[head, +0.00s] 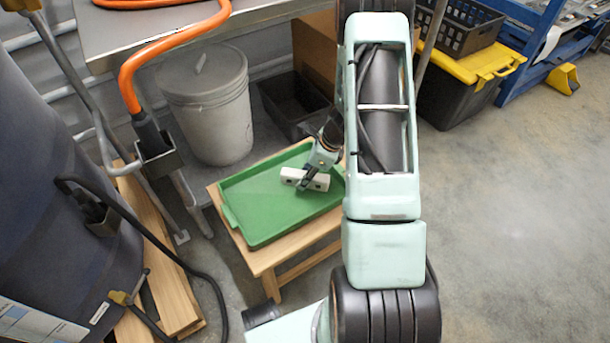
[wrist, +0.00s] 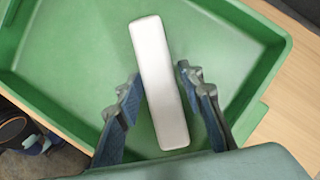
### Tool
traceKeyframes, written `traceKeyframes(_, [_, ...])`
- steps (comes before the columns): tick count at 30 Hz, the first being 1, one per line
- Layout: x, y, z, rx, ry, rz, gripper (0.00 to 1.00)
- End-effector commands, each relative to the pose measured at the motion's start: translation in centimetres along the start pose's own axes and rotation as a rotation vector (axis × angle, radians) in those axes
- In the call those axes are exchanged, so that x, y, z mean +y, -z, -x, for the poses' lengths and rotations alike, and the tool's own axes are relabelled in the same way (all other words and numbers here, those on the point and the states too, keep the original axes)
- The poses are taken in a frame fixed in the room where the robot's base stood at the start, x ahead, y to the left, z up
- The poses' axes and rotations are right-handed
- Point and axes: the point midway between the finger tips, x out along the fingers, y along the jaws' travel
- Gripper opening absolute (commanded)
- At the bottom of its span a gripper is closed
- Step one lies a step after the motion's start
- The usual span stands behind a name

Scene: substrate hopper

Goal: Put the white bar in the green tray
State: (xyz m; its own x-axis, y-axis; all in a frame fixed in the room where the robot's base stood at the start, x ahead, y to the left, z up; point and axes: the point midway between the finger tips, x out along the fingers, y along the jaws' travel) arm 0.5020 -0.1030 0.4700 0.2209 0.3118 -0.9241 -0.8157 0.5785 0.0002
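The white bar (wrist: 160,85) lies lengthwise between the two fingers of my gripper (wrist: 158,78) in the wrist view. A narrow green gap shows between the bar and each finger, so the fingers look open and apart from it. In the head view the bar (head: 320,182) is over the right part of the green tray (head: 262,238), with my gripper (head: 308,179) right at it, partly covering it. The tray floor (wrist: 85,60) lies behind the bar in the wrist view. Whether the bar touches the floor is hard to tell.
The tray stands on a low wooden stool (head: 262,262). A lidded grey bucket (head: 208,105) and a black bin (head: 290,105) stand behind it. A large dark hopper (head: 50,200) with a hanging cable is at left. The floor at right is clear.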

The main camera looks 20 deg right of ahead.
Motion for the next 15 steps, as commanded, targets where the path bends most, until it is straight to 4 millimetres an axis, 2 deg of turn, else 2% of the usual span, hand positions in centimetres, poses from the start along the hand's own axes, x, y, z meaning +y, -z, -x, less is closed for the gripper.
traceKeyframes(11, [0.0, -0.1, 0.3, 0.0, 0.0, 0.0, 0.43])
traceKeyframes(15, [-0.1, -0.3, 2.0, -0.001, 0.002, 0.0, 0.43])
